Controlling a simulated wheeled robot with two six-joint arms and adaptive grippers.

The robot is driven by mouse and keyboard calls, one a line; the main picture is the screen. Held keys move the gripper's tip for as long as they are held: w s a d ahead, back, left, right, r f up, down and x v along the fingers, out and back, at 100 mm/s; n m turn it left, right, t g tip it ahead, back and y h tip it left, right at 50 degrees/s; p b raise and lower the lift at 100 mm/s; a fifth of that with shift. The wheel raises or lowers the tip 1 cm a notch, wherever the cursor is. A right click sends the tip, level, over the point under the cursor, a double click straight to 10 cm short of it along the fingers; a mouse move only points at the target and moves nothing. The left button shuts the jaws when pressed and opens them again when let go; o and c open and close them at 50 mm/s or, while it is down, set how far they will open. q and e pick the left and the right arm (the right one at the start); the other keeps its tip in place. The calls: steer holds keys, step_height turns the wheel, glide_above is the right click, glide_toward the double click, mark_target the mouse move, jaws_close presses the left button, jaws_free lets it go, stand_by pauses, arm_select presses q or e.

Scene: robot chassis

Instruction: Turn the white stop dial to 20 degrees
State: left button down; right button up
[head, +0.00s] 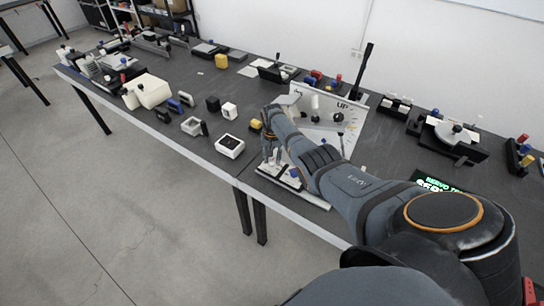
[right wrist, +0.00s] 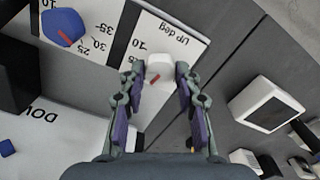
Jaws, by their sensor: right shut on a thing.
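The white stop dial (right wrist: 159,66), with a red pointer line, sits on a white printed scale board (right wrist: 178,28) in the right wrist view. My right gripper (right wrist: 156,76) has its two fingers on either side of the dial and is shut on it. The scale is lettered "Up deg" and shows numbers such as 10, beside the dial. In the head view my right gripper (head: 271,152) is over the low board (head: 312,197) at the table's front edge and hides the white dial. My left gripper is not in view.
A blue dial (right wrist: 62,27) with a red pointer is on a neighbouring scale. A white upright panel marked "UP" (head: 352,122) stands behind my arm. White and dark boxes, including a white open-topped box (head: 229,146), stand to the left on the grey table (head: 165,76).

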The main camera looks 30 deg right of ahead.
mark_target(272, 159)
steer(key=shift+m, duration=0.6)
steer(key=o, duration=1.2)
steer(key=shift+c, duration=0.2)
step_height(272, 159, up, 12)
